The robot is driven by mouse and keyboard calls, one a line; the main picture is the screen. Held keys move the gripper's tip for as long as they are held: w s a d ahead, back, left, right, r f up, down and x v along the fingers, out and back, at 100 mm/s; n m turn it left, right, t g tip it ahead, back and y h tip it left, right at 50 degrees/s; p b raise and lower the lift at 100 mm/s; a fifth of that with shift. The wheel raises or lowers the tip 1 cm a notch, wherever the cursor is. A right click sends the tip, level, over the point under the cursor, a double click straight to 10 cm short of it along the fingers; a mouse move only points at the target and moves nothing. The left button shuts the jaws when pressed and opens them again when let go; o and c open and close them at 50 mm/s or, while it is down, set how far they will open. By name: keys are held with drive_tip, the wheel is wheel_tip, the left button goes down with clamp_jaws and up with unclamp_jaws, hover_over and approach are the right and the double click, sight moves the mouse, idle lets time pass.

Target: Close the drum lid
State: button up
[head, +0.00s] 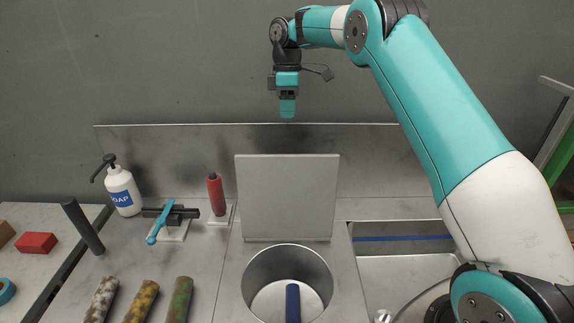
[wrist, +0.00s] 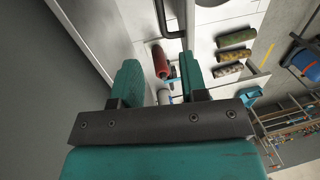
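The drum (head: 287,262) is a round metal well set in the counter, and its mouth is open. Its lid, a flat pale square plate (head: 287,195), stands upright behind the mouth. A dark blue bar (head: 293,302) shows inside the drum. My gripper (head: 287,110) hangs above the lid's top edge, apart from it, with its fingers pointing down. In the wrist view its two teal fingers (wrist: 160,65) stand apart with nothing held between them. A dark bent bar (wrist: 172,28), perhaps a handle behind the lid, shows beyond the fingertips there.
A sink (head: 400,268) lies right of the drum. To the left stand a red bottle (head: 216,195), a blue-handled valve (head: 160,222) and a soap bottle (head: 122,190). Several speckled rolls (head: 141,302) lie at front left. The grey wall (head: 180,70) is close behind.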

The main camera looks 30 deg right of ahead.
sight(287, 156)
drive_tip(key=f, duration=0.4)
drive_tip(key=s+f+p, duration=0.1)
drive_tip(key=f, duration=0.3)
drive_tip(key=s+a+f, duration=0.1)
drive_tip(key=f, duration=0.4)
drive_tip(key=shift+f, duration=0.1)
clamp_jaws()
